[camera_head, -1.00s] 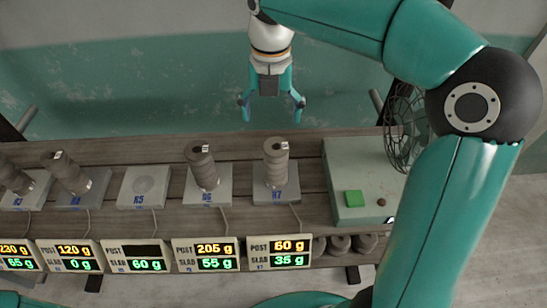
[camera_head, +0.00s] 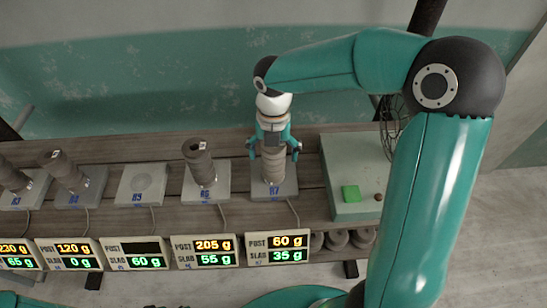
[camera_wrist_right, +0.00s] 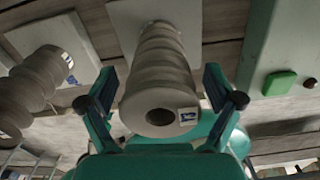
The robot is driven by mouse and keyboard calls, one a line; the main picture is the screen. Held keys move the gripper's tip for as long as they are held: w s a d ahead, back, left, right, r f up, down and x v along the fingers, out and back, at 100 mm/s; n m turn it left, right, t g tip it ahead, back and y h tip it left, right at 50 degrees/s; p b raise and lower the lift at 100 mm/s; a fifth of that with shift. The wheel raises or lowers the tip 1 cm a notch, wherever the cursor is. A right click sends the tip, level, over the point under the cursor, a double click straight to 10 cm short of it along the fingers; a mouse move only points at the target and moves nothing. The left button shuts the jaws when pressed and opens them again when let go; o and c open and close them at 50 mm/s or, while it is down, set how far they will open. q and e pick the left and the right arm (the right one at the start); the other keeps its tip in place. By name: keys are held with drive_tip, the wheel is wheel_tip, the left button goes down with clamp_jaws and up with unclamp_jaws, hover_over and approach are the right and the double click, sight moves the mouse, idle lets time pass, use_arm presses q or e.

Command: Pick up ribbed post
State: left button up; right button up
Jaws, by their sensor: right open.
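The ribbed post (camera_head: 273,170) is a grey-brown ribbed cylinder on the scale pad at the right end of the row. It also shows in the right wrist view (camera_wrist_right: 162,75), with a hole in its top and a small white tag. My right gripper (camera_head: 273,149) is open, with its fingers on either side of the post's upper part. In the right wrist view, the fingers (camera_wrist_right: 165,98) stand beside the post with gaps visible. The gripper hides the post's top in the head view. My left gripper does not show.
Another ribbed post (camera_head: 200,162) stands on the pad to the left, with more posts farther left. One pad (camera_head: 143,184) is empty. Display boxes (camera_head: 275,249) line the front. A pale green box (camera_head: 345,160) with a green button and a fan stand to the right.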

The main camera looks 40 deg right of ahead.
drive_tip(key=shift+f, duration=0.25)
drive_tip(key=c, duration=1.5)
drive_tip(key=shift+c, duration=1)
drive_tip(key=shift+w+r, duration=0.1)
drive_tip(key=shift+r, duration=0.05)
